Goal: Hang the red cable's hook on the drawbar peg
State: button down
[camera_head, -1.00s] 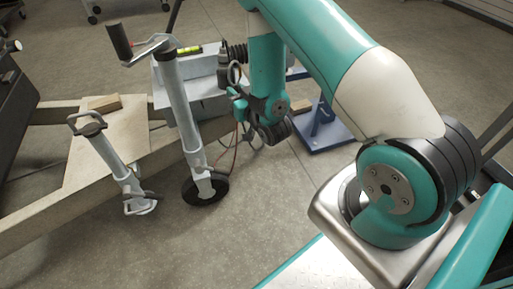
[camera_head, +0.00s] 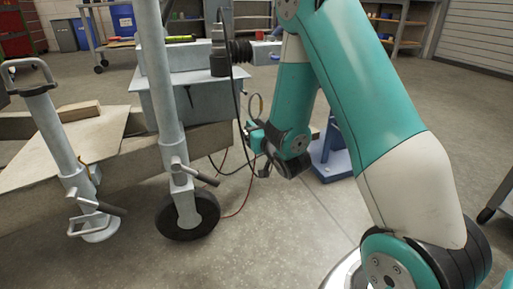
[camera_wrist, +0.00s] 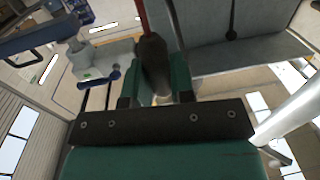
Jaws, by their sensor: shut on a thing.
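My gripper (camera_wrist: 160,88) is shut on a dark piece (camera_wrist: 152,62) at the end of the red cable. The red cable (camera_wrist: 142,14) runs up and out of the wrist view from that piece. In the head view my gripper (camera_head: 256,138) is right of the grey box on the trailer frame, apart from it. The red cable (camera_head: 243,203) sags there toward the floor beside the jockey wheel. The hook's shape is not clear in either view. I cannot make out the drawbar peg for certain.
The grey box (camera_head: 190,98) sits on the drawbar with a black connector (camera_head: 219,62) and a black cable. The jack post and jockey wheel (camera_head: 187,214) stand in front. A blue stand (camera_head: 334,160) is behind my gripper. Floor at the centre front is clear.

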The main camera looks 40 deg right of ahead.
jog(key=w+d+f+p, duration=0.2)
jog(key=w+d+p, duration=0.1)
jog(key=w+p, duration=0.6)
jog(key=shift+w+p, duration=0.4)
jog(key=shift+p, duration=1.8)
jog(key=c, duration=0.9)
grip_release()
jog(key=shift+f, duration=0.1)
